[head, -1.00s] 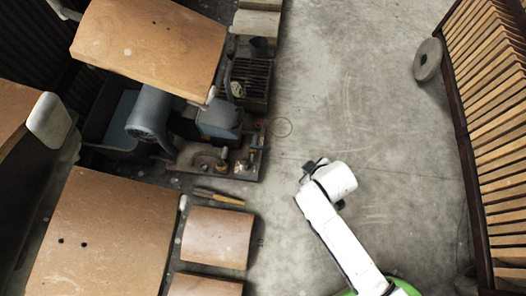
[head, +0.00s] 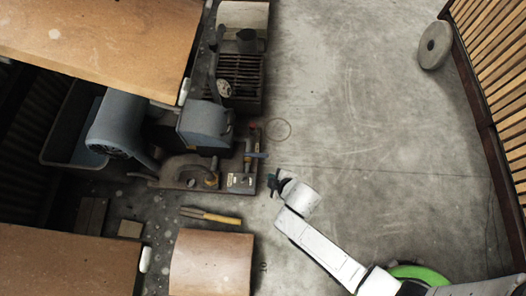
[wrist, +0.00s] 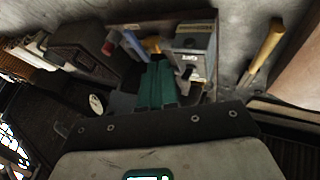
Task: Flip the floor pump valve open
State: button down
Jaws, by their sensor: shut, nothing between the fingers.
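The floor pump is a blue-grey motor (head: 115,128) and a blue-grey box (head: 203,124) on a dark base plate (head: 170,176). At the plate's right end stand small fittings: a red knob (head: 252,126), a blue lever (head: 256,155) and a grey switch box (head: 240,181). In the wrist view, the red knob (wrist: 108,47), the blue lever (wrist: 134,43), a yellow fitting (wrist: 152,44) and the switch box (wrist: 190,62) lie beyond my fingers. My gripper (head: 275,182) is shut and empty, just right of the plate's end. Its green fingertips (wrist: 157,80) partly hide the fittings. I cannot tell whether they touch.
A tool with a yellow handle (head: 210,216) lies below the pump; it also shows in the wrist view (wrist: 265,50). Tan panels (head: 212,262) stand at the left and below. A grey disc (head: 434,45) leans by the slatted rack (head: 495,75) at right. The concrete floor between is clear.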

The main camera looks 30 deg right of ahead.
aim_at(256, 156)
jog(key=w+d+f+b, duration=0.2)
jog(key=w+f+b, duration=0.5)
jog(key=w+f, duration=0.1)
jog(key=shift+w, duration=0.6)
jog(key=shift+d, duration=0.15)
